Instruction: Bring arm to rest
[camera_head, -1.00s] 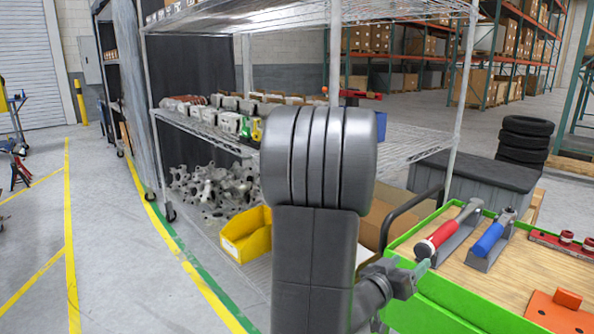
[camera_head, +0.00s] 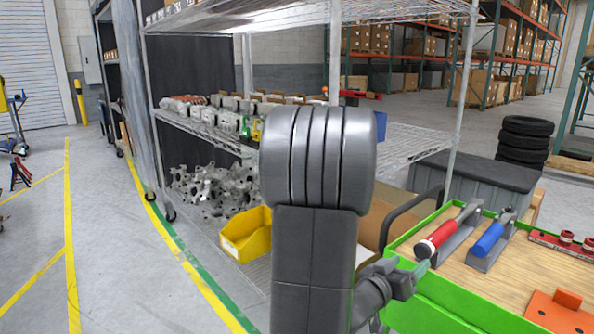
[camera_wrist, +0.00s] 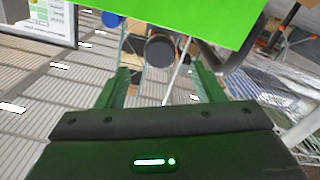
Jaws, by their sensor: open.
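My gripper (camera_wrist: 160,90) shows in the wrist view with its two green fingers spread apart and nothing between them. In the head view, my gripper (camera_head: 424,268) is partly visible beside the left edge of the green-rimmed workbench (camera_head: 455,298), low and close to it. My dark grey arm fills the lower middle of the head view and hides part of the shelf behind it. In the wrist view a bright green panel (camera_wrist: 190,18) crosses the top, beyond the fingers.
On the workbench lie a red-handled tool (camera_head: 437,238), a blue-handled tool (camera_head: 489,238) and an orange block (camera_head: 560,312). A wire shelf with metal parts (camera_head: 215,188) and a yellow bin (camera_head: 247,236) stands behind my arm.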

